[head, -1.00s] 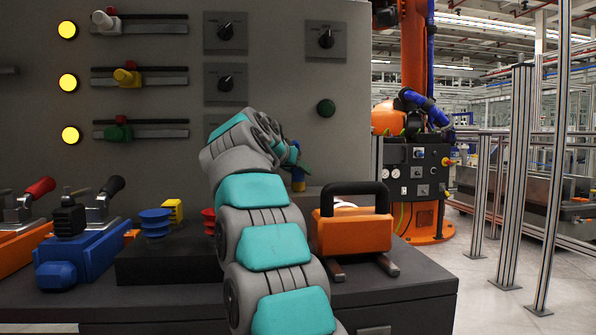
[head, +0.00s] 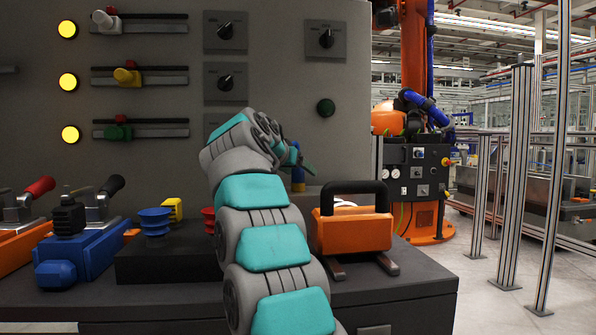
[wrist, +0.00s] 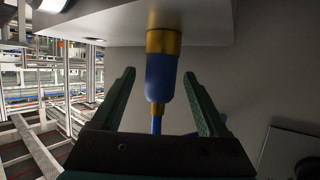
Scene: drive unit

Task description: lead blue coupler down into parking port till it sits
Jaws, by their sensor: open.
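The blue coupler (wrist: 161,80) has gold bands and a blue hose at one end. In the wrist view its wide gold end meets a pale grey surface (wrist: 215,25); the port itself is hidden. In the head view the coupler (head: 298,176) stands upright behind the orange box, partly hidden by my arm. My gripper (wrist: 158,80) has dark green fingers spread apart, one on each side of the coupler, with visible gaps to both. In the head view my gripper (head: 303,165) is small and partly hidden beside the coupler's top.
An orange box (head: 350,232) with a black handle stands right of my arm. A blue funnel-shaped piece (head: 155,220) sits on a black block (head: 165,262) at left. Blue clamp (head: 75,255) lies further left. The grey panel (head: 270,95) rises behind.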

